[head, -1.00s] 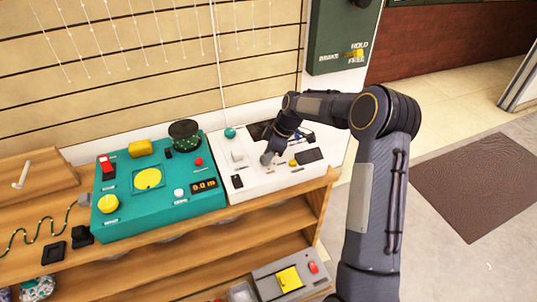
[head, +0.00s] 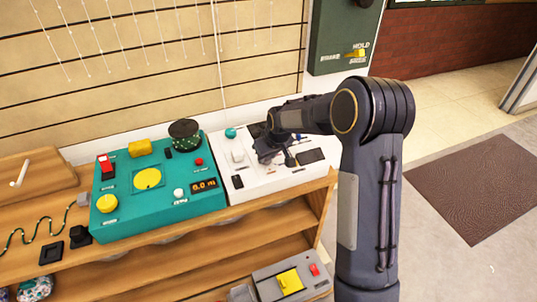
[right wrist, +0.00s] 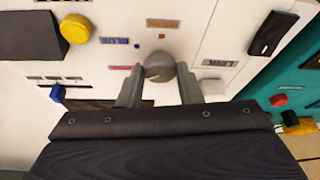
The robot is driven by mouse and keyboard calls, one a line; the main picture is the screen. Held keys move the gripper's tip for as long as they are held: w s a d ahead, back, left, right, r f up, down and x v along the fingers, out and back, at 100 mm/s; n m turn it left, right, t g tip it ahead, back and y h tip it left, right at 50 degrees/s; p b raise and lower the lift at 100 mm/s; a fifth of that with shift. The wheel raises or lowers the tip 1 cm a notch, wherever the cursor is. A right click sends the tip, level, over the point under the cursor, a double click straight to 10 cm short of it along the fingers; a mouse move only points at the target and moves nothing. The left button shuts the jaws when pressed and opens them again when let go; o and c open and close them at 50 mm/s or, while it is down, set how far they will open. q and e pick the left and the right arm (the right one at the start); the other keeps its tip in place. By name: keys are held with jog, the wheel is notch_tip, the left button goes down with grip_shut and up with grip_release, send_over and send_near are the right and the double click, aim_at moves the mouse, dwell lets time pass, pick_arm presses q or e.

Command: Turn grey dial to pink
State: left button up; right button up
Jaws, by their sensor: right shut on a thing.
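The grey dial (right wrist: 158,66) is a round knob on the white panel (right wrist: 205,18), seen in the right wrist view. Several small coloured labels surround it; a pink label (right wrist: 120,69) lies just to its left in that view, and a blue label (right wrist: 113,41) beyond it. My right gripper (right wrist: 160,80) has one finger on each side of the dial and is shut on it. I cannot tell where the dial points. In the head view my right gripper (head: 272,156) is over the white panel (head: 253,188) and hides the dial. My left gripper is not in view.
A yellow knob (right wrist: 76,28) and a black switch (right wrist: 273,33) are near the dial. The teal panel (head: 140,222) with its knobs and display (head: 204,185) stands to the left on the wooden shelf (head: 200,262). A dark green box (head: 340,35) hangs behind.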

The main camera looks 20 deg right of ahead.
jog(key=m, duration=0.2)
jog(key=m+h+p, duration=0.1)
jog(key=m, duration=0.1)
jog(key=m+h, duration=0.1)
jog(key=m, duration=0.1)
jog(key=shift+w+a+r+p, duration=0.1)
jog(key=shift+a+r+p, duration=0.05)
jog(key=shift+a+p, duration=0.2)
jog(key=m+g+h, duration=0.1)
jog(key=m, duration=0.2)
jog(key=m+h+p, duration=0.1)
jog(key=m, duration=0.2)
jog(key=shift+w+a+g, duration=0.15)
jog(key=shift+g, duration=0.25)
jog(key=shift+m, duration=0.3)
jog(key=o, duration=1)
jog(key=p+v, duration=0.1)
jog(key=v, duration=0.6)
jog(key=shift+a+r, duration=0.2)
jog(key=shift+r, duration=0.05)
